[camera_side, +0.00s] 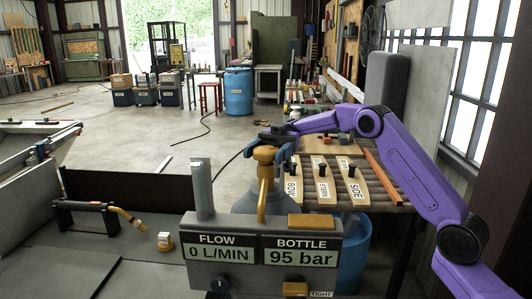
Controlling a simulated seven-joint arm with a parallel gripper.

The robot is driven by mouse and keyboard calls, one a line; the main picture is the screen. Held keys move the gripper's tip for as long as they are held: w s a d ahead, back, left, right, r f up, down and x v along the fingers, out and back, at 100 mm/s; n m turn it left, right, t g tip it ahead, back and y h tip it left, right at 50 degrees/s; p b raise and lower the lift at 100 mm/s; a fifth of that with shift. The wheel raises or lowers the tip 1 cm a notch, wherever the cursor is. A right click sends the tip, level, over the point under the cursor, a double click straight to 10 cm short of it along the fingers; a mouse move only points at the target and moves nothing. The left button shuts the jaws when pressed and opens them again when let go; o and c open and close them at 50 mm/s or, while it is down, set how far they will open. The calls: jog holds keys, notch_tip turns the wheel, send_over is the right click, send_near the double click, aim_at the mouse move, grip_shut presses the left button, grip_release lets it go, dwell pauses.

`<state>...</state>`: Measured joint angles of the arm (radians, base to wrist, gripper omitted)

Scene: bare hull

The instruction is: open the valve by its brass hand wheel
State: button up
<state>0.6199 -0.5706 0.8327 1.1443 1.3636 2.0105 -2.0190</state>
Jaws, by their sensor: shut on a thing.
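The brass hand wheel (264,154) sits on top of a grey gas bottle (247,203), behind the gauge box. My gripper (277,146) comes in from the right at the end of my purple arm, and its dark and blue fingers are shut on the wheel. The fingers hide part of the wheel's rim. A brass-coloured pipe runs down from the valve in front of the bottle. The gauge box (240,272) reads FLOW 0 L/MIN and BOTTLE 95 bar.
A table behind the bottle holds wooden boards (323,182) with dark knobs and labels. A blue barrel (355,255) stands below it. A torch (125,214) rests on a black stand (82,208) at left. The floor beyond is mostly clear.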

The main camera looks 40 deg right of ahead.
aim_at(267, 150)
jog(key=shift+r, duration=0.3)
jog(key=o, duration=1)
jog(key=shift+o, duration=0.2)
jog(key=shift+f, duration=0.1)
jog(key=shift+r, duration=0.4)
notch_tip(267, 150, up, 3)
jog(key=shift+s+f, duration=0.1)
jog(key=shift+s, duration=0.05)
jog(key=s+d+r, duration=0.2)
jog(key=s+r, duration=0.7)
jog(key=s, duration=0.4)
jog(key=shift+s+r, duration=0.2)
jog(key=shift+s, duration=0.1)
